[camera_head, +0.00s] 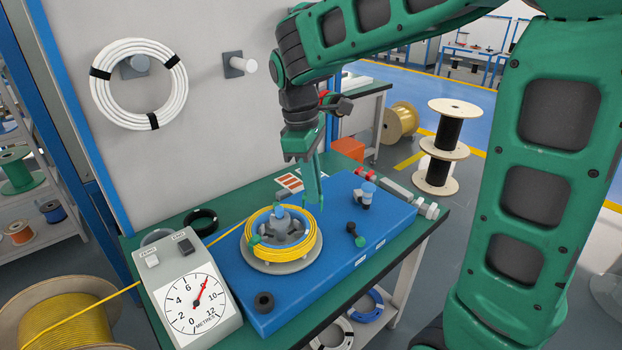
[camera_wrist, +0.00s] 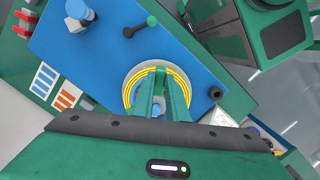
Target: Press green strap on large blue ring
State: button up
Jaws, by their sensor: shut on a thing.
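A yellow cable coil (camera_head: 316,240) lies around a grey winding hub on the blue machine plate (camera_head: 365,215); no large blue ring shows on the plate. It also shows as yellow arcs in the wrist view (camera_wrist: 183,81). My gripper (camera_head: 314,200) points down at the coil's right far edge in the head view. Its green fingers (camera_wrist: 161,76) are shut on a small green piece, apparently the strap; similar colours make its outline hard to tell. Another small green piece (camera_head: 255,240) sits at the coil's left side. I cannot tell whether the held piece touches the coil.
A metre dial box (camera_head: 196,303) stands left of the plate. A blue-capped post (camera_head: 367,194) and a dark lever with a green knob (camera_head: 351,228) rise right of the coil. A black knob (camera_head: 264,302) is at the front. A blue coil (camera_head: 366,306) lies on the lower shelf.

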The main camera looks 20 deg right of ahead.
send_over(315, 234)
jog(key=shift+w+a+f, duration=0.1)
jog(key=shift+w+f, duration=0.05)
jog(key=shift+f, duration=1.4)
jog(key=shift+w+a+f, duration=0.1)
jog(key=shift+w+f, duration=0.05)
jog(key=shift+f, duration=1.35)
jog(key=shift+s, duration=0.1)
jog(key=shift+f, duration=0.1)
jog(key=shift+f, duration=1.3)
jog(key=shift+f, duration=0.6)
jog(key=o, duration=0.9)
